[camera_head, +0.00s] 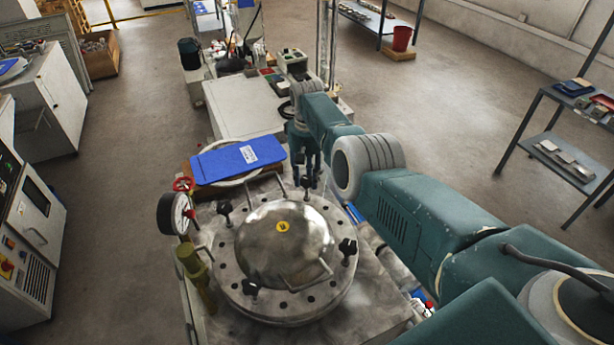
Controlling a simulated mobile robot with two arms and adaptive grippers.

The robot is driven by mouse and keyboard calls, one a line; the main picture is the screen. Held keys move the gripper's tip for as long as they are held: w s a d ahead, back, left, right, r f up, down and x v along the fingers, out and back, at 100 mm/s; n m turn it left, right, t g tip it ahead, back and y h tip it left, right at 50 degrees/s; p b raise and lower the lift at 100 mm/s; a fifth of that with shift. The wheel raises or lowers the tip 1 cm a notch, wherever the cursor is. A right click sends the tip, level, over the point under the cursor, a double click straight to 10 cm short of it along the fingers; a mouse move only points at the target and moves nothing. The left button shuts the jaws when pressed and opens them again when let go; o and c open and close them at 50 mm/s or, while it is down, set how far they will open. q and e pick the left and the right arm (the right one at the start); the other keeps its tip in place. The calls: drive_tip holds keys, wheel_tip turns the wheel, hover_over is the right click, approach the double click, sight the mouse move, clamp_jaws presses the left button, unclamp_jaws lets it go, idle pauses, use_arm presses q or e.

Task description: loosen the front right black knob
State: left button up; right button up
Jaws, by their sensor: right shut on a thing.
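A round steel lid (285,240) with a domed middle and a bolted flange sits on the machine. Black knobs stand around its rim: one at the left (225,208), one at the near left (250,288), one at the near right (347,247) and one at the far right (306,184). My right gripper (306,172) points down and is shut on the far-right knob, hiding its upper part. The near-right knob stands free, apart from the gripper. My left gripper is not in view.
A pressure gauge (174,214) and a red valve wheel (183,184) stand left of the lid. A blue board (238,160) lies behind it. My right arm covers the right side. A shelf rack (560,150) stands far right; the floor between is open.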

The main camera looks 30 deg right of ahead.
drive_tip(key=shift+n, duration=0.6)
drive_tip(key=o, duration=1.2)
drive_tip(key=shift+c, duration=0.2)
wheel_tip(320, 180, up, 12)
